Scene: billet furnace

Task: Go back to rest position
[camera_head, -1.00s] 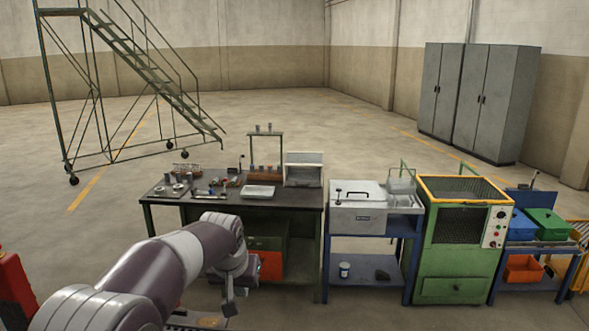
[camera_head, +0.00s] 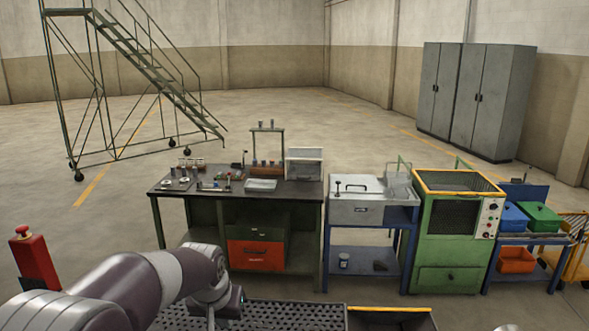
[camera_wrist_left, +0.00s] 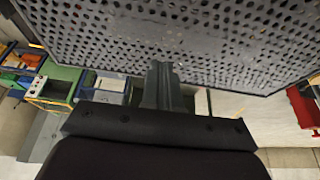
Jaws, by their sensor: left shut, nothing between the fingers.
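My left gripper (camera_head: 211,318) hangs down at the bottom of the head view, in front of the workbench and apart from it. Its fingers also show in the left wrist view (camera_wrist_left: 162,85), together and empty, with a dark perforated surface (camera_wrist_left: 175,30) beyond them. In the head view my left arm reaches in from the lower left, and the fingertips are hard to make out. My right gripper is in neither view.
The dark workbench (camera_head: 295,196) with small parts stands ahead. To its right are a blue-framed stand (camera_head: 370,249), a green machine (camera_head: 450,250) and a bin table. A perforated dark surface (camera_head: 290,316) lies low in front. A red post (camera_head: 36,262) stands left.

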